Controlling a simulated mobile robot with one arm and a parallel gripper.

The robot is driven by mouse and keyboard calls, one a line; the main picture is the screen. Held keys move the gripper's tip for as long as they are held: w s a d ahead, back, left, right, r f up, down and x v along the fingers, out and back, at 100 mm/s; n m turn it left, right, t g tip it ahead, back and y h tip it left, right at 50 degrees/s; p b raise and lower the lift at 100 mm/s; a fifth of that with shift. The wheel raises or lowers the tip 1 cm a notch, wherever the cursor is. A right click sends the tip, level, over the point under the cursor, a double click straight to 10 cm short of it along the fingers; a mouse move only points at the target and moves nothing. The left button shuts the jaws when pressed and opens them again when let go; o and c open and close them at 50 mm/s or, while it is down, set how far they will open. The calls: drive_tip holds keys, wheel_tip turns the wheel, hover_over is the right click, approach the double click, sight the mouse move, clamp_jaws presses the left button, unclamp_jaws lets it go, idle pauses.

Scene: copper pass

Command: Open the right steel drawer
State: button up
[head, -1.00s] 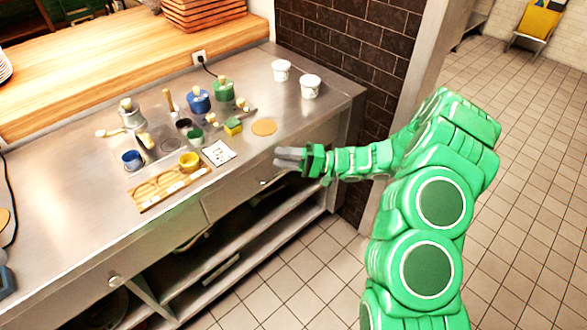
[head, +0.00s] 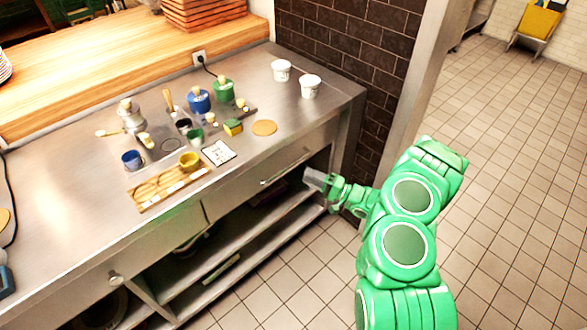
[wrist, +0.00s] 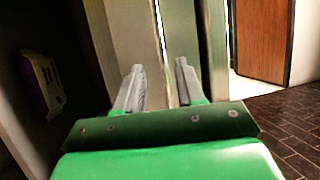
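The right steel drawer (head: 238,193) sits under the counter top, its front flush and closed in the head view. Its bar handle (head: 287,168) runs along the front. My gripper (head: 314,180) is just right of the handle and a little lower, near the drawer's right end. It appears apart from the handle. In the wrist view my gripper (wrist: 160,84) has its two grey fingers spread with nothing seen between them. Steel surfaces rise close ahead of the fingers there; I cannot tell which is the drawer front.
The steel counter (head: 75,215) carries paint pots, a wooden palette (head: 168,186), a sponge (head: 233,127) and two white tubs (head: 310,87). Open shelves (head: 245,245) lie below the drawer. A dark brick wall (head: 345,45) stands behind. The tiled floor (head: 500,200) at right is clear.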

drive_tip(key=x, duration=0.7)
drive_tip(key=shift+a, duration=0.15)
clamp_jaws()
